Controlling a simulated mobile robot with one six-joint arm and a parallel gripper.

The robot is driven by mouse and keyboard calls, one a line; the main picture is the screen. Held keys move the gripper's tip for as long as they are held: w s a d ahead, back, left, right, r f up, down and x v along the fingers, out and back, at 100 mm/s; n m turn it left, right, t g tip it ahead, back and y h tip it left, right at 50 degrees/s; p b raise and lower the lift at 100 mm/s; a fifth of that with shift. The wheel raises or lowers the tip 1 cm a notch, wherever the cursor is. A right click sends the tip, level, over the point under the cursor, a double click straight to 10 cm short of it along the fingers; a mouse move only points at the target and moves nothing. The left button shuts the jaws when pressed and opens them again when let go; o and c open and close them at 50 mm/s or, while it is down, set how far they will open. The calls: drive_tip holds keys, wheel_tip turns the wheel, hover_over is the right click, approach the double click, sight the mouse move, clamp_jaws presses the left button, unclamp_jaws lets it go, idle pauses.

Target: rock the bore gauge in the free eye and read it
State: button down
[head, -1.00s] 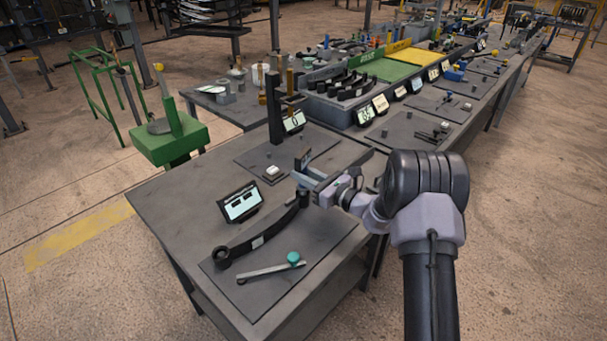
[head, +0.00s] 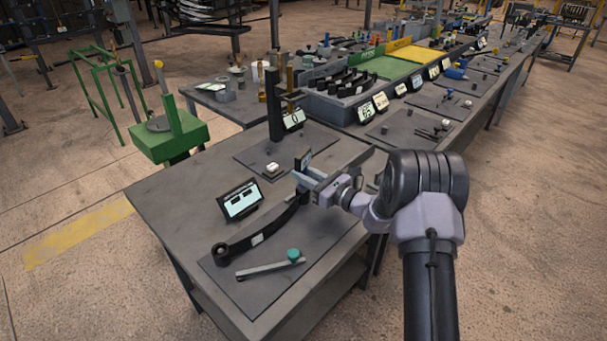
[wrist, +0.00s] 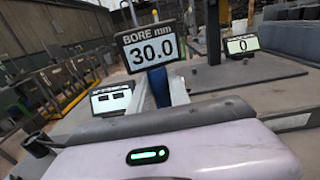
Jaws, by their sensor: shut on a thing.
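My gripper (head: 306,182) is shut on the bore gauge (head: 304,160), over the right end of the dark leaf spring (head: 262,236). In the wrist view the gauge's display (wrist: 151,47) reads "BORE mm 30.0". A blue part of the gauge's body shows below it, between my fingers (wrist: 160,90). The spring lies on a dark mat, with a round eye (head: 221,252) at its left end. The eye at its right end is hidden by my gripper and the gauge, so I cannot tell how deep the gauge sits.
A tilted screen (head: 240,201) stands behind the spring. A grey bar with a teal knob (head: 266,265) lies in front. A post stand (head: 274,108) with a display reading 0 (head: 294,119) is at the back. The table's left part is clear.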

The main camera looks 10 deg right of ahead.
drive_tip(key=shift+s+d+t+y+b, duration=0.2)
drive_tip(key=shift+t+y+b, duration=0.1)
drive_tip(key=shift+b, duration=0.9)
drive_tip(key=shift+w+a+p, duration=0.2)
drive_tip(key=shift+a+p, duration=0.05)
drive_tip(key=shift+p, duration=1)
drive_tip(key=shift+f+b, duration=0.45)
drive_tip(key=shift+f, duration=0.1)
idle(1.5)
drive_tip(key=c, duration=1.1)
unclamp_jaws()
drive_tip(key=shift+c, duration=0.2)
drive_tip(key=shift+o, duration=0.4)
drive_tip(key=o, duration=1.1)
drive_tip(key=shift+c, duration=0.2)
drive_tip(key=shift+g, duration=0.4)
drive_tip(key=shift+b+v, duration=0.5)
drive_tip(key=shift+v, duration=5)
